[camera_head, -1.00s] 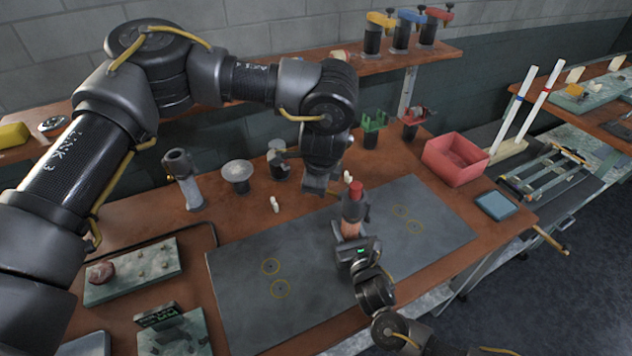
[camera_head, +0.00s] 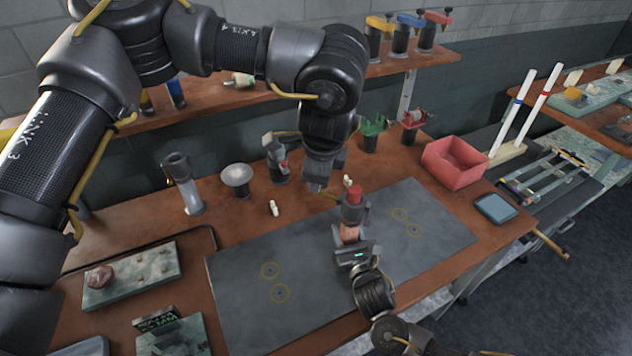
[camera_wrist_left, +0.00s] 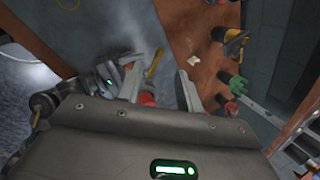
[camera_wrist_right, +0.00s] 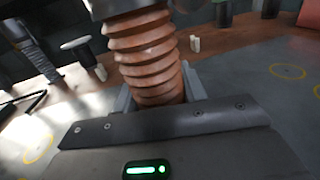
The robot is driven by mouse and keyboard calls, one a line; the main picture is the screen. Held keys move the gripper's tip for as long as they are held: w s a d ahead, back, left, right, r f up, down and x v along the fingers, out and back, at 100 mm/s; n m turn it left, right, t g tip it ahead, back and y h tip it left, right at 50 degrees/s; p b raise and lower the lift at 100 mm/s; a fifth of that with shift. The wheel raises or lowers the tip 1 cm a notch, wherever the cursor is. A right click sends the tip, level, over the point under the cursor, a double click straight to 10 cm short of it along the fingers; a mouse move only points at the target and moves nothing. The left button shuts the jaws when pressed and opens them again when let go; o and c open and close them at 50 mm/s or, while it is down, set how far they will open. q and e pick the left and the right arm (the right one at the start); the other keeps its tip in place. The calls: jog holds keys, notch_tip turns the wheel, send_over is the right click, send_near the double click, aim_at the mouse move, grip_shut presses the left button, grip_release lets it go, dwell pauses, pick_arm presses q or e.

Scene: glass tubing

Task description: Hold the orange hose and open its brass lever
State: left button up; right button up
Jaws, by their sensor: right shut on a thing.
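The ribbed orange hose (camera_head: 349,232) stands upright over the grey mat, with a dark fitting and a red cap (camera_head: 354,192) on top. My right gripper (camera_head: 353,248) is shut around the hose; the right wrist view shows its orange ribs (camera_wrist_right: 148,58) between the fingers. My left gripper (camera_head: 318,184) is at the upper left of the red cap, pointing down. In the left wrist view its fingers (camera_wrist_left: 160,88) are apart, with the red cap (camera_wrist_left: 147,99) low between them. The brass lever (camera_wrist_left: 154,64) shows as a yellow bar just beyond the fingers, apparently untouched.
A grey mat (camera_head: 250,310) covers the bench middle. Grey fittings (camera_head: 237,177) and a small white piece (camera_head: 273,208) stand behind it. A red bin (camera_head: 455,163) and a blue-grey tray (camera_head: 496,208) are at the right. Green plates (camera_head: 130,278) lie at the left.

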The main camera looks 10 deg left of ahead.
pick_arm(q)
jog(key=v, duration=0.5)
jog(key=shift+s+r, duration=0.1)
jog(key=shift+r, duration=0.15)
jog(key=shift+d, duration=0.1)
pick_arm(e)
jog(key=o, duration=1.3)
jog(key=v, duration=1.2)
